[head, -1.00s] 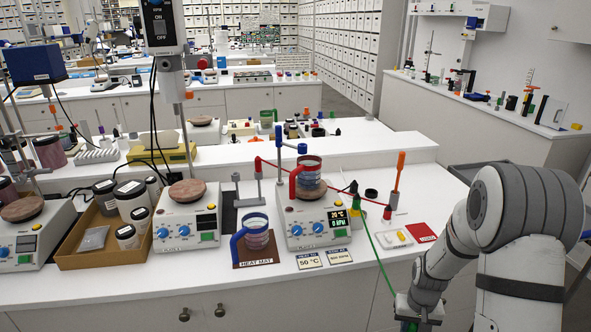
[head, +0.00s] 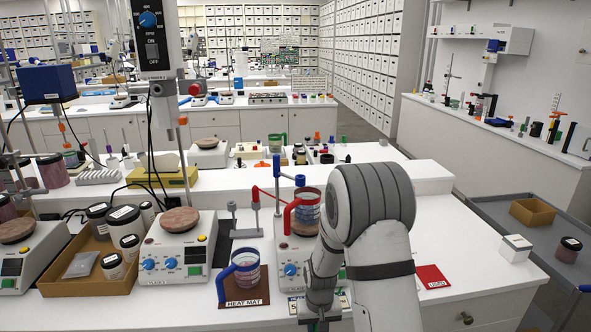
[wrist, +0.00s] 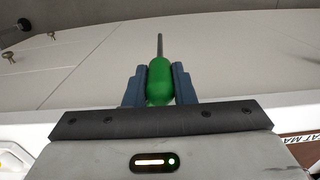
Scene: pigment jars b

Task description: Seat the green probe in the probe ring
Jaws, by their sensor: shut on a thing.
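The green probe (wrist: 159,88) shows in the wrist view, with a thin grey stem pointing away from me. My gripper (wrist: 159,70) is shut on its green body, one blue-grey finger on each side. In the head view my wrist is low, in front of the bench, and the fingers and probe are out of sight. I cannot make out the probe ring. My arm covers the right part of the hotplate (head: 290,270) that holds the red-handled beaker (head: 306,218). A stand with a red arm (head: 265,196) and blue top is beside that beaker.
A blue-handled beaker (head: 246,271) stands on the brown heat mat (head: 238,303), left of my arm. A red USED card (head: 432,277) and a white box (head: 515,248) lie to the right. A grey cart (head: 480,208) is beyond the bench's right edge.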

